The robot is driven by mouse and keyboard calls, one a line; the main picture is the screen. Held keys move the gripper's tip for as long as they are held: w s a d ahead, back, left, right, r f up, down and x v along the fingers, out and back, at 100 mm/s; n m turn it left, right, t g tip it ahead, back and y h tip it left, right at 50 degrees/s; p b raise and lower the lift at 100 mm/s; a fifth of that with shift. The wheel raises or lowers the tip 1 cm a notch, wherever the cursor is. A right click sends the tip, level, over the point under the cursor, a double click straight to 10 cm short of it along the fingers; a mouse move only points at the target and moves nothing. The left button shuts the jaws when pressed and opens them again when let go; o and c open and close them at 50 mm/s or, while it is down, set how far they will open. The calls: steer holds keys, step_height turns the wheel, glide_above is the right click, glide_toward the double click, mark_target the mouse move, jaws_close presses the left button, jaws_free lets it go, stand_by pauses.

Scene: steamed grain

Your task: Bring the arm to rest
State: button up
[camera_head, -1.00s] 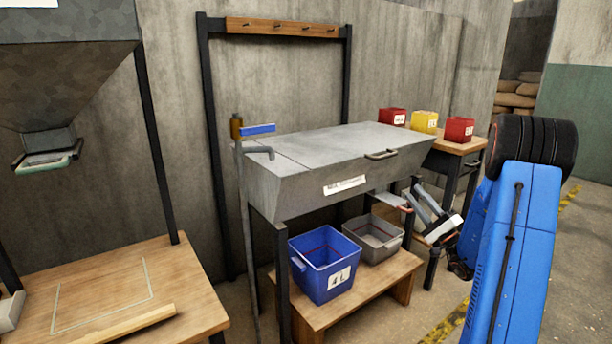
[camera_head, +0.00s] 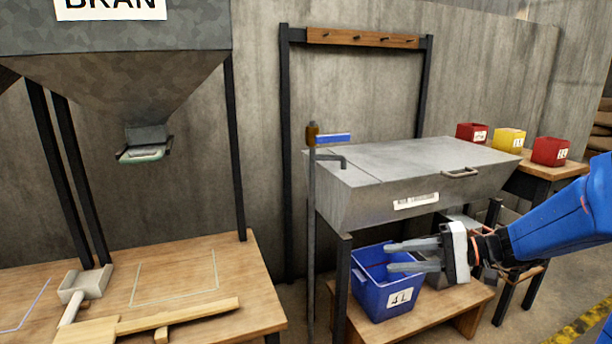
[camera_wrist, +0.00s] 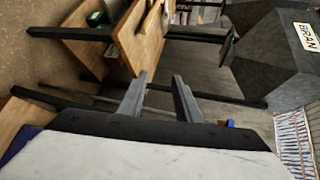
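My gripper (camera_head: 400,256) is in the head view at the lower right, in front of the steel trough. Its two fingers point left and stand apart, with nothing between them. In the wrist view my gripper (camera_wrist: 158,84) also shows its fingers apart and empty. My blue arm reaches in from the right edge of the head view. The fingers overlap part of the blue bin in the picture; I cannot tell how far apart they are in depth.
The steel trough (camera_head: 400,188) stands above a wooden shelf holding the blue bin (camera_head: 375,298). A tap (camera_head: 318,137) stands at its left. The bran hopper (camera_head: 150,85) hangs over a wooden table (camera_head: 230,273) with a scoop (camera_head: 78,290). Red and yellow boxes (camera_head: 510,139) sit at right.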

steer(key=s+a+f+n+g+h, duration=0.1)
steer(key=s+f+h, duration=0.25)
steer(key=s, duration=0.35)
steer(key=s+a+f+n+g+h, duration=0.15)
steer(key=s+h, duration=0.25)
steer(key=s, duration=0.4)
steer(key=s+d+n+t+h, duration=0.1)
steer(key=s+d+t+h, duration=0.2)
steer(key=s+d+h, duration=0.3)
steer(key=shift+s+d+f+h, duration=0.2)
steer(key=shift+d+h, duration=0.25)
steer(key=shift+d, duration=1.3)
steer(key=shift+n+t, duration=0.25)
